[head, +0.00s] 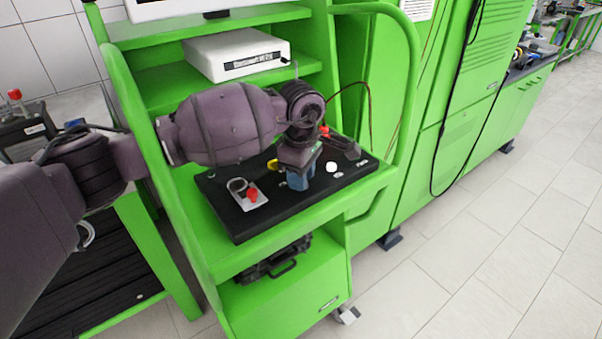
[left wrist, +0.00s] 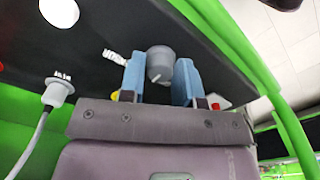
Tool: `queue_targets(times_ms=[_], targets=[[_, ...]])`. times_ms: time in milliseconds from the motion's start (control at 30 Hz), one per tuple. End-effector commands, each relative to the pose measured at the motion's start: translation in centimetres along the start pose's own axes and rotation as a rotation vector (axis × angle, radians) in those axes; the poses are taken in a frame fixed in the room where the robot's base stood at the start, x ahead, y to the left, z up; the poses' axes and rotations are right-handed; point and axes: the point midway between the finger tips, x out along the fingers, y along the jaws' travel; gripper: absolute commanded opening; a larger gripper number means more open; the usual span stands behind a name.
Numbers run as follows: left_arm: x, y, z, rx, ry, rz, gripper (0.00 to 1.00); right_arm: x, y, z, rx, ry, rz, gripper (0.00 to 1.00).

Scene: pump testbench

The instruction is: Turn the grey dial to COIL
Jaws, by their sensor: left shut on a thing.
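The grey dial (left wrist: 160,62) sits on the black panel (left wrist: 100,45) in the left wrist view, with a pale pointer mark on its face. My left gripper (left wrist: 160,82) has its blue fingers on either side of the dial and is shut on it. In the head view the left gripper (head: 299,180) reaches down to the black panel (head: 285,205) and hides the dial. The label COIL cannot be read in either view. My right gripper is not in view.
A red knob on a light plate (head: 248,195), a yellow part (head: 272,165) and a white round button (head: 331,167) are close by on the panel. A white plug with a cable (left wrist: 58,92) is beside my wrist. Green frame rails (head: 408,80) flank the bench.

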Motion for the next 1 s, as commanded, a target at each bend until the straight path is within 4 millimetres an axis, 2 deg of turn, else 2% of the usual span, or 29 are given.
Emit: queue_targets(times_ms=[233,600,800,1000], targets=[[-0.3,0.0,0.0,-0.235,0.002,0.002,0.07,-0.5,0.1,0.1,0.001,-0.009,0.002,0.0],[-0.2,0.0,0.0,-0.535,0.0,0.002,0.07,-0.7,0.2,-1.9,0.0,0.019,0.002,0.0],[-0.1,0.0,0.0,-0.638,0.002,0.001,0.07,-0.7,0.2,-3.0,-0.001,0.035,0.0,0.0],[-0.1,0.0,0.0,-0.694,0.0,0.002,0.07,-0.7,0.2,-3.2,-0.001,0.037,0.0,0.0]])
